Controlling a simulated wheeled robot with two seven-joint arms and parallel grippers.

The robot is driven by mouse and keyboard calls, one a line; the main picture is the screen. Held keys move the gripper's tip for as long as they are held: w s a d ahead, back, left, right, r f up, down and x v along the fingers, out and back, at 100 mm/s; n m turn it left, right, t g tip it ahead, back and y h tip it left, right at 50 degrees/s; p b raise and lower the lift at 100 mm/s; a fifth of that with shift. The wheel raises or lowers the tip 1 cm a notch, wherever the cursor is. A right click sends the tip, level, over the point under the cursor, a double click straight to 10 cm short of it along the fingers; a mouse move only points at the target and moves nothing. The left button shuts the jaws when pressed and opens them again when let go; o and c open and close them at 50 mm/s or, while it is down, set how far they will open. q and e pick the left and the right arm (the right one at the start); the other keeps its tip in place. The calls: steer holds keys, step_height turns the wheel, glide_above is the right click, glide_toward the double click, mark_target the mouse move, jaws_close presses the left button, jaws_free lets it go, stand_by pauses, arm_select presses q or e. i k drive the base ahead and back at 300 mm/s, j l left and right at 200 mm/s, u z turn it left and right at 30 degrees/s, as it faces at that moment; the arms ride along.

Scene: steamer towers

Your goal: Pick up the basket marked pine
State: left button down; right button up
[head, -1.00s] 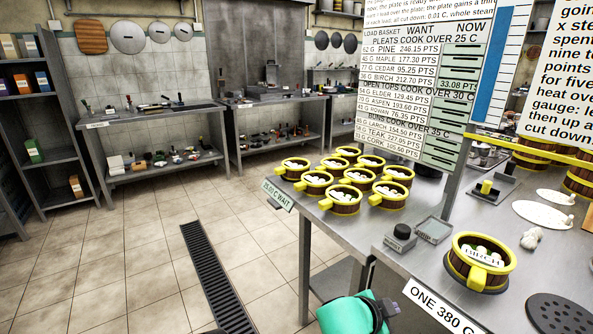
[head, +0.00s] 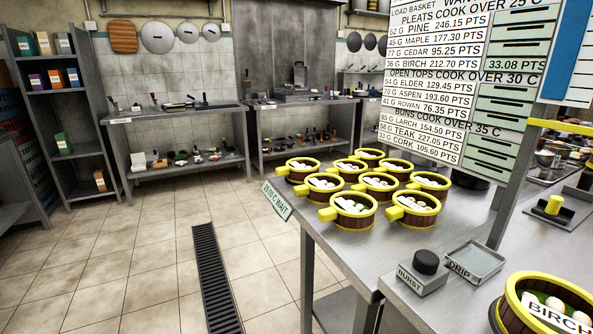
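Several round wooden baskets with yellow rims and handles stand in a cluster on the steel counter, among them the front basket (head: 350,221), the right front basket (head: 412,219) and the left back basket (head: 298,176). They hold pale contents and white tags too small to read, so I cannot tell which is marked pine. A larger-looking basket (head: 512,306) at the lower right carries a tag reading BIRCH; it is cut off by the frame edge. Neither of my grippers is in view.
A white board (head: 435,62) above the counter lists baskets, with pine at 62 g and 246.15 pts. A BURST button box (head: 422,272) and a DRIP tray (head: 475,262) sit at the front. A WAIT sign (head: 277,201) hangs at the counter's left corner. The floor left is clear.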

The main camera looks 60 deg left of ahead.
mark_target(295, 169)
steer(key=u, duration=1.9)
steer(key=i+j+z, duration=0.45)
steer(key=j, duration=0.2)
steer(key=i+j+z, duration=0.25)
steer(key=j, duration=0.15)
steer(key=j+z, duration=0.25)
steer(key=j, duration=0.15)
